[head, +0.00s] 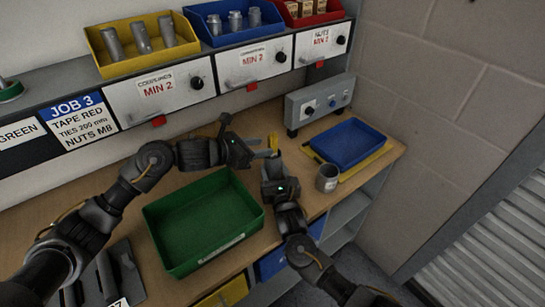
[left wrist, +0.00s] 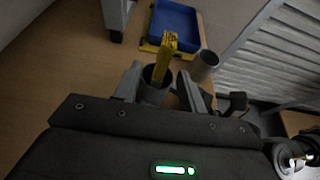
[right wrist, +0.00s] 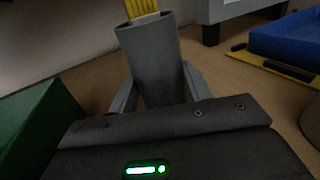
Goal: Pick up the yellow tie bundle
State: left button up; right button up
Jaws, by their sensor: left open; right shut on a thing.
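The yellow tie bundle (head: 273,143) stands in the open top of a grey tube-like holder (head: 273,165) and sticks out above its rim. My right gripper (head: 274,178) is shut on this holder; the right wrist view shows the holder (right wrist: 154,70) between the fingers, with the bundle (right wrist: 140,8) at its mouth. My left gripper (head: 255,151) is open, just left of the bundle. In the left wrist view its fingers lie either side of the holder (left wrist: 154,92) and the bundle (left wrist: 166,55); contact cannot be told. The bundle's lower end is hidden inside the holder.
A green bin (head: 205,262) stands on the bench at the left. A grey mug (head: 327,180) and a blue tray (head: 348,142) on a yellow base stand at the right. A grey control box (head: 318,103) is behind. A shelf with bins runs above.

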aim_at(276, 146)
pick_arm(q)
jog(key=x, duration=0.7)
jog(key=shift+s, duration=0.15)
grip_shut()
